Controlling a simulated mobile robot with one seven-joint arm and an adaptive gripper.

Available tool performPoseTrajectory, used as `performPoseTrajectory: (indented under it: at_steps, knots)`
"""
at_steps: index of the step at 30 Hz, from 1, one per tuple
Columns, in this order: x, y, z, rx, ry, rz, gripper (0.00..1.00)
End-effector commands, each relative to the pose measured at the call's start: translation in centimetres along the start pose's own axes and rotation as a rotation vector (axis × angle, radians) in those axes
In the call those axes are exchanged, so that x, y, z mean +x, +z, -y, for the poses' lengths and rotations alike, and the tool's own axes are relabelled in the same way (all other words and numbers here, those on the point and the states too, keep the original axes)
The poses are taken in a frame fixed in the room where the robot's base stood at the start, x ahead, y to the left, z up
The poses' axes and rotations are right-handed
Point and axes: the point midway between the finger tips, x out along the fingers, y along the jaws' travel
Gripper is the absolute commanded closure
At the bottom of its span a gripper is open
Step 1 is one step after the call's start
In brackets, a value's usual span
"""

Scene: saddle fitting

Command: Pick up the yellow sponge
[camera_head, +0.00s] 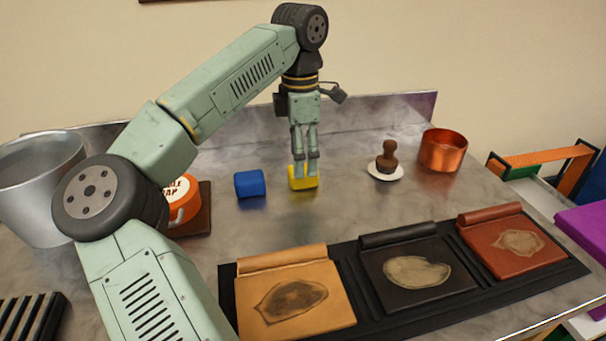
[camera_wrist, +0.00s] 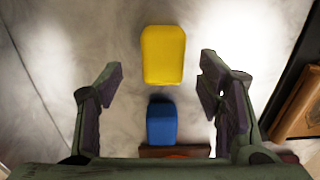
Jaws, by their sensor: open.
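The yellow sponge (camera_head: 303,183) lies on the grey marbled table, partly hidden by my fingers in the head view. In the wrist view the yellow sponge (camera_wrist: 163,55) lies upper middle, beyond the level of the fingertips, between the lines of the two fingers. My gripper (camera_head: 306,169) points straight down over the sponge. In the wrist view my gripper (camera_wrist: 162,80) is open with nothing between its fingers. Whether the fingertips touch the sponge cannot be told from the head view.
A blue block (camera_head: 250,183) lies just left of the sponge. A brown stamp (camera_head: 387,157) on a white dish and a copper pot (camera_head: 443,150) stand right. An orange tin (camera_head: 181,204) and a metal bucket (camera_head: 40,185) are left. Leather pieces on a black mat (camera_head: 360,300) lie in front.

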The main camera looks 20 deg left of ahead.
Motion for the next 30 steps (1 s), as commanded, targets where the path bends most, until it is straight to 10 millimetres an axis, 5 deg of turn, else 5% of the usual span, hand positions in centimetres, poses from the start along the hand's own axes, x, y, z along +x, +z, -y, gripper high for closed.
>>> performPoseTrajectory:
  at_steps: [7, 16, 30]
  knots:
    - [3.3, 0.4, 0.5, 0.001, -0.002, 0.000, 0.39]
    - [3.7, 0.5, 0.4, 0.001, -0.001, 0.001, 0.40]
    - [3.7, 0.5, 0.4, 0.001, -0.001, 0.001, 0.71]
